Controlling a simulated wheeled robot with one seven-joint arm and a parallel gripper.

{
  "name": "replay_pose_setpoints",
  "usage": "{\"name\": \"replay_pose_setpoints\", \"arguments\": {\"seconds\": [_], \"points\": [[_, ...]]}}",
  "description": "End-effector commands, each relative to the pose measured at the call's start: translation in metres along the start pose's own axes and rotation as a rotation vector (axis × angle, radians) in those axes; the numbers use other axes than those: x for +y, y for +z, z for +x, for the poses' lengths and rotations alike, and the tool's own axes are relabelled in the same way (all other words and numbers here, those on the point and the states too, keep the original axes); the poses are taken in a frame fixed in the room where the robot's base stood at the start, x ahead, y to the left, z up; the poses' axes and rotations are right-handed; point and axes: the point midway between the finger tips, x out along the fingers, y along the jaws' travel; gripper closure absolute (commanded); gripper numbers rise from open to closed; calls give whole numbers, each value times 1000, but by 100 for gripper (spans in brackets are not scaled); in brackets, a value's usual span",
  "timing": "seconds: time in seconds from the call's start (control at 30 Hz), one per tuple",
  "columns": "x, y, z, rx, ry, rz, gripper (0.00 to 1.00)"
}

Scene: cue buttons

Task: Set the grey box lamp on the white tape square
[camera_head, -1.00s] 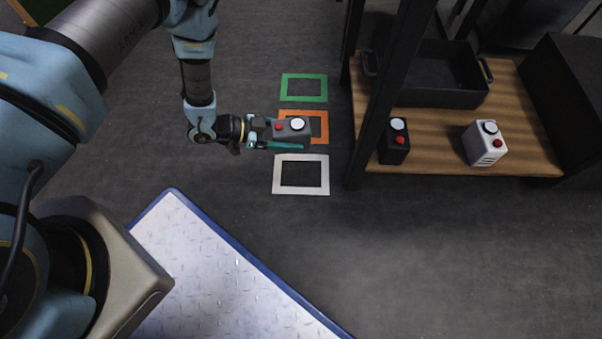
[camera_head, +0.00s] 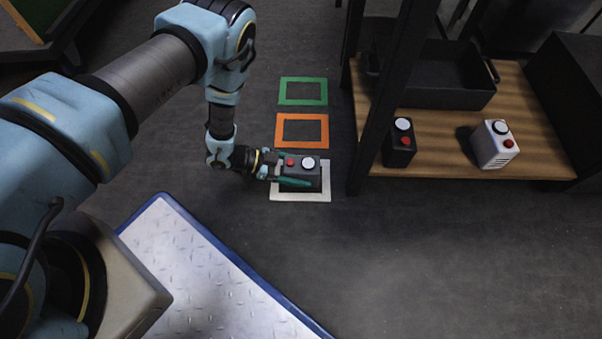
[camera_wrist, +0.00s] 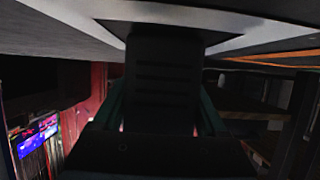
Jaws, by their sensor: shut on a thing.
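The grey box lamp (camera_head: 301,171), with a red button and a white round top, is between the fingers of my gripper (camera_head: 290,180). It is over the white tape square (camera_head: 302,196) in the head view and hides much of the square's upper part. In the wrist view the dark box (camera_wrist: 165,85) fills the middle between the green fingers, close to the white tape (camera_wrist: 190,14). The gripper is shut on the lamp. I cannot tell for certain whether the lamp touches the floor.
An orange tape square (camera_head: 302,145) and a green tape square (camera_head: 303,102) lie farther back. A black lamp (camera_head: 399,151) and a white lamp (camera_head: 495,154) stand on the wooden shelf (camera_head: 445,160) with a black tray (camera_head: 430,95). A dark post (camera_head: 380,110) rises just right of the squares. Floor in front is clear.

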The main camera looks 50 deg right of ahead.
Motion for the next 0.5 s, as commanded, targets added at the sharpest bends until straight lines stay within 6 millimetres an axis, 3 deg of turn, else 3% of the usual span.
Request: {"name": "replay_pose_setpoints", "arguments": {"seconds": [0.37, 0.4, 0.5], "points": [[-1, 4, 2, 2, -1, 1, 100], [0, 5, 2, 0, -1, 0, 24], [0, 4, 2, 0, 0, 0, 13]]}}
